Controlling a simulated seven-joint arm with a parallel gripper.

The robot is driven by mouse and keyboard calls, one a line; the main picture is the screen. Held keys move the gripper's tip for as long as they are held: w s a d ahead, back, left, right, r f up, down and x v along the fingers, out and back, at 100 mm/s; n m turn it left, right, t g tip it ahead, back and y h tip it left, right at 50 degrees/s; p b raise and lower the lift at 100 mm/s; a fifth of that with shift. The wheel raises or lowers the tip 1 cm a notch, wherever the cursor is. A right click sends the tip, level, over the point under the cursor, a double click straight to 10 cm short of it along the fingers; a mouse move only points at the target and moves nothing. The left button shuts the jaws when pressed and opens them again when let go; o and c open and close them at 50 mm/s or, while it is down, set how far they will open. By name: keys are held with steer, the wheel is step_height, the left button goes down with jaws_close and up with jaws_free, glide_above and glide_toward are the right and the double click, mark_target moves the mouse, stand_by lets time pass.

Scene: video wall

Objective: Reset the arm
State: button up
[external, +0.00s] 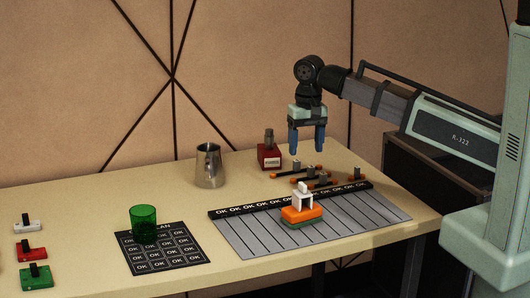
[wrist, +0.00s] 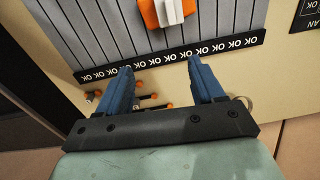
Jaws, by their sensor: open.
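My gripper (external: 307,138) hangs above the back right part of the table, pointing down, with its two blue fingers apart and nothing between them. In the wrist view my gripper (wrist: 160,80) also shows its fingers spread wide, with table surface and small sticks visible between and below them. My arm reaches in from the right side of the external view.
The table (external: 100,202) holds an orange, green and white block (external: 302,212) on a grey striped board (external: 245,238), several orange-tipped sticks (external: 318,182), a red box (external: 269,158), a metal pitcher (external: 209,167), a green cup (external: 143,221) on a black OK sheet (external: 180,268), and switches (external: 31,249) at left.

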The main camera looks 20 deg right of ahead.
steer(key=w+d+f+m+t, duration=0.1)
steer(key=w+d+f+m, duration=0.15)
steer(key=w+d, duration=0.8)
steer(key=w+d+f+m+t, duration=0.1)
steer(key=w+d+f, duration=0.2)
steer(key=w+d, duration=0.75)
steer(key=w+d+f+m, duration=0.1)
steer(key=d+f, duration=0.2)
steer(key=d, duration=0.9)
steer(key=w+d+f+m, duration=0.1)
steer(key=d+f+m, duration=0.15)
steer(key=d, duration=0.95)
steer(key=s+a+f+n+g, duration=0.1)
steer(key=s+f+n+g, duration=0.1)
steer(key=s+f, duration=0.9)
steer(key=s+a+f+n+g, duration=0.1)
steer(key=s+f+n, duration=0.1)
steer(key=s+f, duration=0.95)
steer(key=s+f+n+g, duration=0.1)
steer(key=s+f+g, duration=0.1)
steer(key=s+f, duration=0.4)
steer(key=s+a+f+n+g, duration=0.1)
steer(key=s+f, duration=0.5)
steer(key=s, duration=0.6)
steer(key=s+a+f+n+g, duration=0.1)
steer(key=s+f+g, duration=0.1)
steer(key=s+f, duration=0.4)
steer(key=s, duration=0.3)
steer(key=shift+g, duration=0.4)
steer(key=shift+a+f, duration=0.1)
